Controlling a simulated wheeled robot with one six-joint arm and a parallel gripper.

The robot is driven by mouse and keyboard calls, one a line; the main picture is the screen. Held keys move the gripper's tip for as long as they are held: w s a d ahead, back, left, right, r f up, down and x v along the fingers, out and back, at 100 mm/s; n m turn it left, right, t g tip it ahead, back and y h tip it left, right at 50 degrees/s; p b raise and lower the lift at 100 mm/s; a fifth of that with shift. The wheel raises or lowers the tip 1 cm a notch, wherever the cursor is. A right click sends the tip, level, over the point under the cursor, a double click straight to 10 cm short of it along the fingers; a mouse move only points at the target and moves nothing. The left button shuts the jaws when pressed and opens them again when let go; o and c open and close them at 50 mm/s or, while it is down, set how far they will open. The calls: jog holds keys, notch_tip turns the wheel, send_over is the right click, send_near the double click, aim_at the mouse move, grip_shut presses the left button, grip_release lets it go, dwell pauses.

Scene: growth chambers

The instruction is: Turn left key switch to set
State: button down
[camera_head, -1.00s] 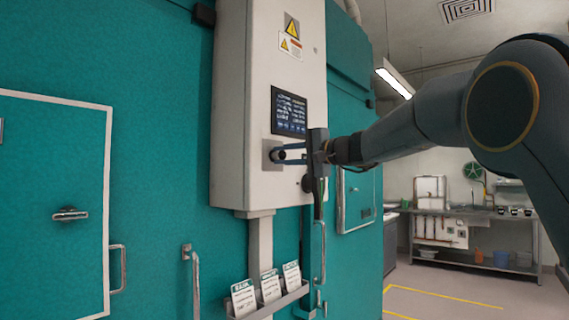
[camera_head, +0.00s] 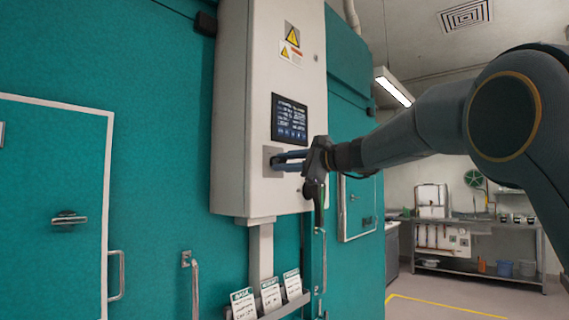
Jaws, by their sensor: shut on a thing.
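The left key switch is on a square grey plate (camera_head: 270,162) on the front of the white control box (camera_head: 240,110), below the dark display. My gripper (camera_head: 281,160) is at this plate from the right, with its blue fingers shut on the key switch. The fingers hide the key itself, so I cannot read its position. The gripper body looks tilted about its own axis.
The lit display (camera_head: 289,117) is just above my fingers. Label cards (camera_head: 270,294) stand in a rack below the box. A door handle (camera_head: 117,275) and a latch (camera_head: 69,219) are on the teal wall at left. A steel bench (camera_head: 475,270) is far right.

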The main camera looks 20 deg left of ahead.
jog(key=shift+f, duration=0.1)
dwell(0.3)
jog(key=c, duration=1.5)
grip_release()
jog(key=shift+b+v, duration=1.6)
jog(key=shift+v, duration=2.3)
